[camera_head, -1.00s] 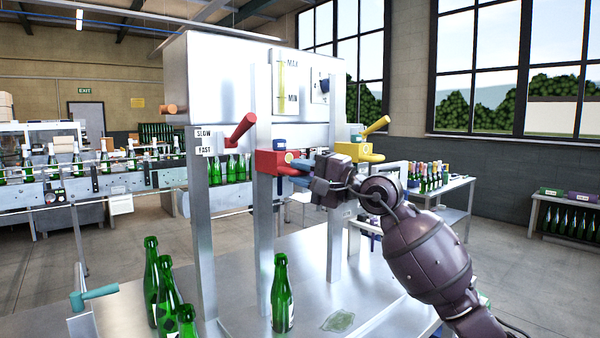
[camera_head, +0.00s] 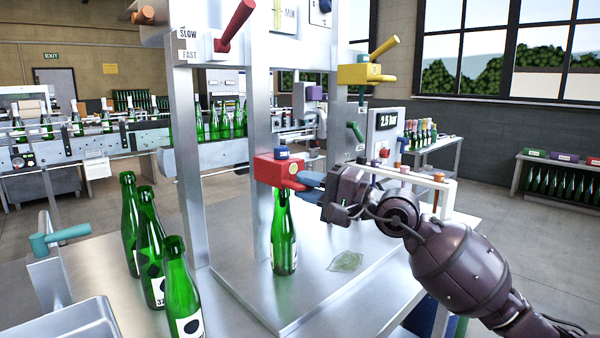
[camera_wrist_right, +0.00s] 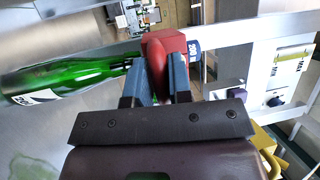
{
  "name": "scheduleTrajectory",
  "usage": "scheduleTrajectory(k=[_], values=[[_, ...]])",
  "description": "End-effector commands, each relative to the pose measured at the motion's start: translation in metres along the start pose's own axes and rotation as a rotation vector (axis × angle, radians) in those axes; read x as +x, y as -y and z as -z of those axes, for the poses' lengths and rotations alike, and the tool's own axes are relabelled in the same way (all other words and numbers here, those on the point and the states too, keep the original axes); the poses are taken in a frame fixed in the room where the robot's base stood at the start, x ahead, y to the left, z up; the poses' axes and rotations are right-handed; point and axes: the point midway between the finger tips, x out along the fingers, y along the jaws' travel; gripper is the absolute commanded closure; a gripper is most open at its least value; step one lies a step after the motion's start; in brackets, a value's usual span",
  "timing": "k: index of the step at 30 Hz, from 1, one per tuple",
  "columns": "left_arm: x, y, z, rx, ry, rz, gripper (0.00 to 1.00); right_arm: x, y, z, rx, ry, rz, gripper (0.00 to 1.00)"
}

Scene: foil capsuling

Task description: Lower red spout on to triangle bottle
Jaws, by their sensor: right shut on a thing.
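The red spout (camera_head: 276,170) sits low on the metal frame, with a dark blue cap on top. A green bottle (camera_head: 284,240) stands upright directly beneath it on the metal table. The bottle's mouth is hidden at the spout's underside; I cannot tell whether they touch. No triangle mark is readable on this bottle. My right gripper (camera_head: 306,184) reaches in from the right, its blue fingers shut on the red spout. The right wrist view shows the fingers (camera_wrist_right: 162,80) around the red spout (camera_wrist_right: 168,46), with the bottle (camera_wrist_right: 65,82) to the left. My left gripper is out of view.
Several green bottles (camera_head: 150,245) stand at the table's left, near a teal handle (camera_head: 60,238). A yellow spout (camera_head: 366,74) is higher on the right post. A greenish puddle (camera_head: 347,262) lies right of the bottle. A red lever (camera_head: 236,25) juts out above.

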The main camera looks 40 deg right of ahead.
Motion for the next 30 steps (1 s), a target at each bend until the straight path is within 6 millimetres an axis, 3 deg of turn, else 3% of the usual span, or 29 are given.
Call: scheduleTrajectory(k=[2, 15, 16, 20, 30], values=[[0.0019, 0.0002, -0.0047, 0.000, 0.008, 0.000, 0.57, -0.0005, -0.0112, -0.0008, 0.006, 0.002, -0.007, 1.00], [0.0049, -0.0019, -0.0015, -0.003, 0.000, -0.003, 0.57, -0.0016, -0.0138, -0.0017, 0.005, 0.002, -0.006, 1.00], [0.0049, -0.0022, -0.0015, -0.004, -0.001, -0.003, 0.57, -0.0016, -0.0140, -0.0017, 0.005, 0.002, -0.006, 0.79], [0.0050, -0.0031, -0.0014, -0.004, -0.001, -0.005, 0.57, -0.0016, -0.0135, -0.0014, 0.004, 0.002, -0.005, 0.59], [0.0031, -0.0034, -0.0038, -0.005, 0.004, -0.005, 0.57, -0.0032, -0.0109, -0.0008, 0.001, 0.000, -0.001, 0.59]])
